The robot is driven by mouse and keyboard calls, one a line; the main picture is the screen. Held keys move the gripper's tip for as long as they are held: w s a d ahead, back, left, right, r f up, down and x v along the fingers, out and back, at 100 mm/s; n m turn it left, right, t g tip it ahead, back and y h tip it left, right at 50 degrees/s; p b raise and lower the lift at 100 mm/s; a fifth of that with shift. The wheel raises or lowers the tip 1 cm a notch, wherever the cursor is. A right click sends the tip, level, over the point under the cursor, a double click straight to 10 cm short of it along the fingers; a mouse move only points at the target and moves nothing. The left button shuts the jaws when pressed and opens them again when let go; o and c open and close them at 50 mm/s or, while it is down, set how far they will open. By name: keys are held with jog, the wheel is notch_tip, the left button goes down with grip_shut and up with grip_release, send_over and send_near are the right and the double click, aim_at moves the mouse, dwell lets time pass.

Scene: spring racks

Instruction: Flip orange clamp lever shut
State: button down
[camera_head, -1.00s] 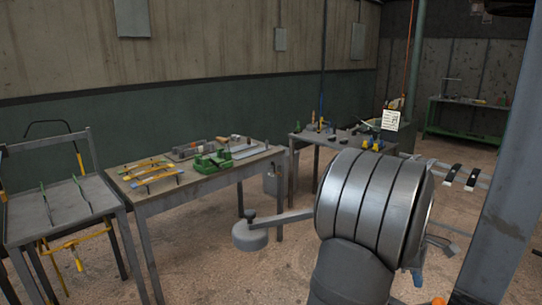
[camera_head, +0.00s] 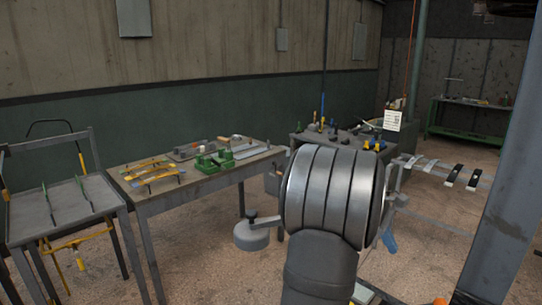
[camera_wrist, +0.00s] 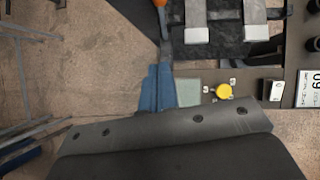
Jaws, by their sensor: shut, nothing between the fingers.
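The orange clamp lever shows in the wrist view at the top edge, as an orange end (camera_wrist: 160,3) above a thin grey bar; most of the clamp is out of frame. My gripper (camera_wrist: 159,70) has blue fingers, shut together and empty. In the wrist picture its tips are below the orange end, close to the lower end of the bar; I cannot tell whether they touch. In the head view the blue fingers (camera_head: 389,241) hang to the right of my arm, which hides much of that area.
In the wrist view, a dark block with pale grey pads (camera_wrist: 196,18) is right of the lever, above a yellow button (camera_wrist: 224,91). In the head view, a workbench (camera_head: 146,210) with tools is left, and black and white strips (camera_head: 452,172) are right.

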jog(key=shift+w+a+r, duration=0.1)
jog(key=shift+a+r, duration=0.1)
jog(key=shift+r, duration=0.05)
jog(key=t+y, duration=0.3)
send_over(432, 303)
jog(key=a, duration=0.3)
notch_tip(432, 303, down, 9)
jog(key=shift+w+d+f, duration=0.1)
jog(key=shift+d+f, duration=0.2)
jog(key=shift+d, duration=0.5)
